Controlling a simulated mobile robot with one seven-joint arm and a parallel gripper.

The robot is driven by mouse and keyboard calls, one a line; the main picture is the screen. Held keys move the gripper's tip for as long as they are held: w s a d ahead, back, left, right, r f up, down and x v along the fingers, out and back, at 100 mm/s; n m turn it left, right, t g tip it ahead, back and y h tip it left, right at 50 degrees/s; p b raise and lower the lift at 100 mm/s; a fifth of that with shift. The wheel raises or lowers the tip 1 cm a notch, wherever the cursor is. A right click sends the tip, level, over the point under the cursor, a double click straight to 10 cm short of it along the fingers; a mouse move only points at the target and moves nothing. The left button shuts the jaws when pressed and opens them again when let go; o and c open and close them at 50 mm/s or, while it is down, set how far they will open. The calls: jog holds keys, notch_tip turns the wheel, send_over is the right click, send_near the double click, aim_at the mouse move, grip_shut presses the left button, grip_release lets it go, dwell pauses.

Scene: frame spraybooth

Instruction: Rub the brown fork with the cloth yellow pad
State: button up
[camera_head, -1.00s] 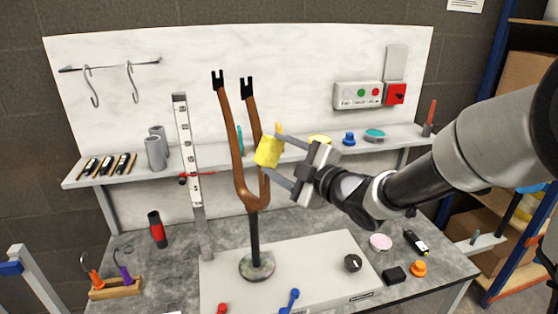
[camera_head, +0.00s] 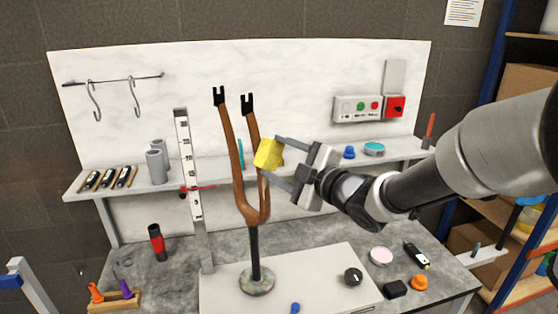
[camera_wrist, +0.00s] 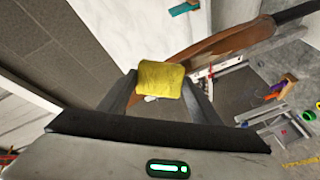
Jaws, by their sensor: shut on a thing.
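The brown fork (camera_head: 233,150) stands upright on a dark post with a round base, its two prongs ending in black notched tips. My gripper (camera_head: 272,158) is shut on the yellow pad (camera_head: 267,153) and holds it at the right prong, about mid-height. In the head view the pad overlaps that prong; whether it touches cannot be told for certain. In the wrist view the pad (camera_wrist: 160,79) sits between my fingers, and the brown fork (camera_wrist: 215,44) runs slantwise just behind it.
A shelf (camera_head: 150,178) with grey cylinders (camera_head: 157,165) and small items runs behind the fork. A vertical ruler (camera_head: 190,170) stands left of it. A black knob (camera_head: 353,276), a pink disc (camera_head: 381,256) and an orange knob (camera_head: 419,282) lie at the right of the bench.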

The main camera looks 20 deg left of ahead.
notch_tip(320, 180, down, 13)
jog(key=b, duration=1.2)
jog(key=shift+s+r, duration=0.1)
jog(key=shift+d+f, duration=0.15)
jog(key=shift+f, duration=0.45)
jog(key=v, duration=0.6)
jog(key=shift+w+d+p, duration=0.2)
jog(key=shift+w+p, duration=0.1)
jog(key=shift+p, duration=0.1)
jog(key=shift+f, duration=0.1)
jog(key=v, duration=0.3)
jog(key=shift+w+d+f, duration=0.1)
jog(key=shift+w, duration=0.05)
